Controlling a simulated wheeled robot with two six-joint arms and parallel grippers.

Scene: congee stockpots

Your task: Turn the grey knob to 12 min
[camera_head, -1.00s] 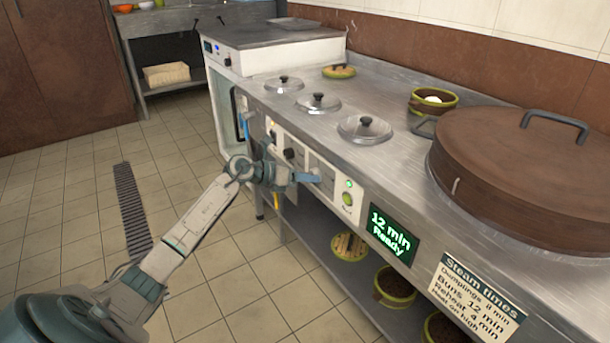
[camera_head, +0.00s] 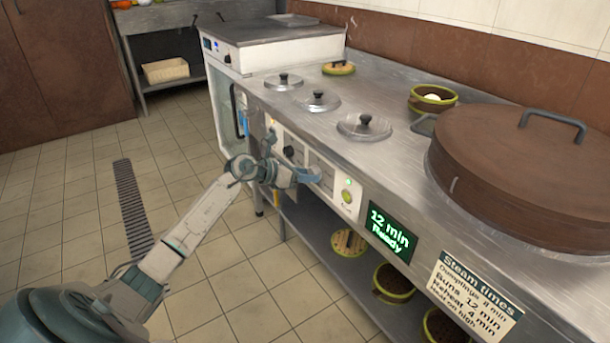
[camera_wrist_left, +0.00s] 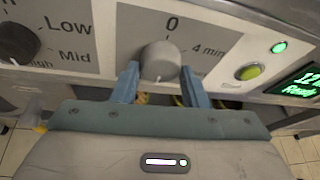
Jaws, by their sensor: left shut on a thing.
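The grey knob (camera_wrist_left: 160,62) is on the front panel of the steel counter, with a dial marked 0 at the top and 4 min at its right. A small pale mark shows low on the knob; the lower dial labels are hidden by my gripper. My left gripper (camera_wrist_left: 161,72) has a blue finger on each side of the knob and is shut on it. In the head view my left gripper (camera_head: 308,174) covers the knob. The green display (camera_head: 390,232) reads "12 min Ready". My right gripper is not in view.
A black Low/Mid knob (camera_wrist_left: 18,44) is left of the grey one. A green button (camera_wrist_left: 249,72) and lit green lamp (camera_wrist_left: 279,48) are to the right. A big brown steamer lid (camera_head: 530,175) and lidded pots (camera_head: 365,127) stand on top. The floor in front is clear.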

